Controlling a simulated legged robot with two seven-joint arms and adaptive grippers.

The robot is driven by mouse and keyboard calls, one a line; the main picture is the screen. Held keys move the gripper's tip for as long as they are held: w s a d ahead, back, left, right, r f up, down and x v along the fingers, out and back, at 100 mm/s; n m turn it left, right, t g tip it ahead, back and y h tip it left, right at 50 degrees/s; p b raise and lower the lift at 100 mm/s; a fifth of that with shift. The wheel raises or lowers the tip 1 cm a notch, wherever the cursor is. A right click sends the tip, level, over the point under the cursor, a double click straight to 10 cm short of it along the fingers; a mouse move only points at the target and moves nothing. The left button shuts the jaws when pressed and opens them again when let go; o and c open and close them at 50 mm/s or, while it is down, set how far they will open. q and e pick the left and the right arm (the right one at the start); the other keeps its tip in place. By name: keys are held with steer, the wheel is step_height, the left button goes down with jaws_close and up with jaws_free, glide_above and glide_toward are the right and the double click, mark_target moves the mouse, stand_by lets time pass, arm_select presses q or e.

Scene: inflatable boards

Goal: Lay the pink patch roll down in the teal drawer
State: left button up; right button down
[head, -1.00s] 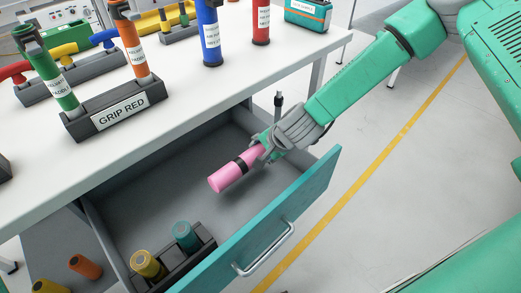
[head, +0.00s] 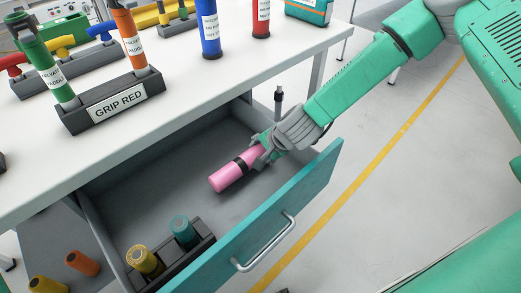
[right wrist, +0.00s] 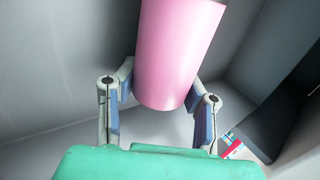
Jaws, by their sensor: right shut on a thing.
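The pink patch roll (head: 228,178) is a pink cylinder with a black band, held lying over the open teal drawer (head: 262,232). My right gripper (head: 256,158) is shut on its end inside the drawer, near the drawer's right side. The roll is low over the grey drawer floor; I cannot tell whether it touches. In the right wrist view the pink roll (right wrist: 178,50) stands between the two fingers (right wrist: 160,105), with grey drawer walls behind. My left gripper is not in view.
A dark holder (head: 180,258) with a yellow roll (head: 143,260) and a teal roll (head: 184,232) sits in the drawer's near left part. The drawer floor left of the pink roll is clear. The white tabletop (head: 190,85) overhangs the drawer's back, with a GRIP RED rack (head: 112,103) on it.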

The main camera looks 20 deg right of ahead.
steer(key=shift+f, duration=0.15)
steer(key=c, duration=0.9)
jaws_free()
steer(key=shift+s, duration=0.1)
steer(key=v, duration=1.1)
steer(key=shift+s+d+r, duration=0.1)
steer(key=shift+r, duration=0.3)
